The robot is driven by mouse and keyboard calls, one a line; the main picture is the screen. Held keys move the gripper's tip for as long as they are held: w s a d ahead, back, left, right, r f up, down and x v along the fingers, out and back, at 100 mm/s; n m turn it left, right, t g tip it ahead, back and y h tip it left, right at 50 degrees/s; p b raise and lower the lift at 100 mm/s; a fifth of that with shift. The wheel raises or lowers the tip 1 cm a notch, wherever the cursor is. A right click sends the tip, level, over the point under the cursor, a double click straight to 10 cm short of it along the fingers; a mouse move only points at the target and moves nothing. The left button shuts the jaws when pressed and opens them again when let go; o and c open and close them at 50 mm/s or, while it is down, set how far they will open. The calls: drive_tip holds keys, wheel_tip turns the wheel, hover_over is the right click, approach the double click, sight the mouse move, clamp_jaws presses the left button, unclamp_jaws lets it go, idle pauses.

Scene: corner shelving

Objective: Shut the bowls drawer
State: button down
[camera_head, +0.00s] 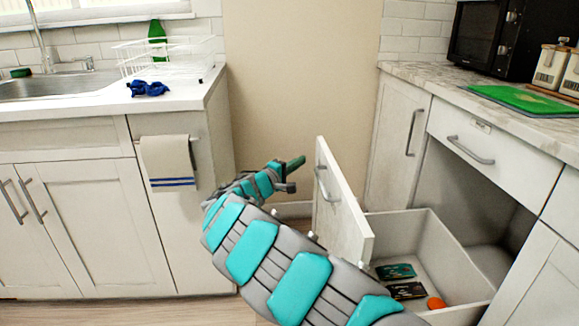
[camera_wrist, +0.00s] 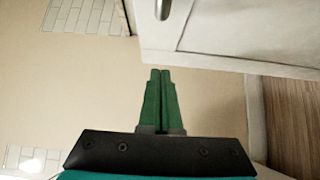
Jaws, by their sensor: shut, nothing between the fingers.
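The open drawer (camera_head: 342,205) is the only one pulled out, at the lower right. I take it as the bowls drawer, but I see no bowl for certain. Its white front with a metal handle (camera_head: 320,183) faces left. Inside lie two dark flat items (camera_head: 400,280) and a small orange item (camera_head: 436,303). My gripper (camera_head: 297,162) is shut and empty, left of the drawer front near its top edge. In the wrist view the green fingers (camera_wrist: 160,74) are together. A white panel (camera_wrist: 235,32) with a metal handle (camera_wrist: 163,9), likely the drawer front, shows beyond them.
A closed upper drawer (camera_head: 490,145) is above the opening, beneath the right counter (camera_head: 445,84). The left counter holds a wire rack (camera_head: 165,58) and blue cloth (camera_head: 148,88). A towel (camera_head: 168,160) hangs on the left cabinet. Bare wall (camera_head: 300,70) lies between the counters.

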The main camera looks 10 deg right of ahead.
sight(322, 155)
drive_tip(key=d, duration=0.4)
drive_tip(key=shift+w+d+r+p, duration=0.1)
drive_tip(key=shift+w+d+p, duration=0.2)
drive_tip(key=shift+w, duration=0.1)
drive_tip(key=shift+d, duration=0.15)
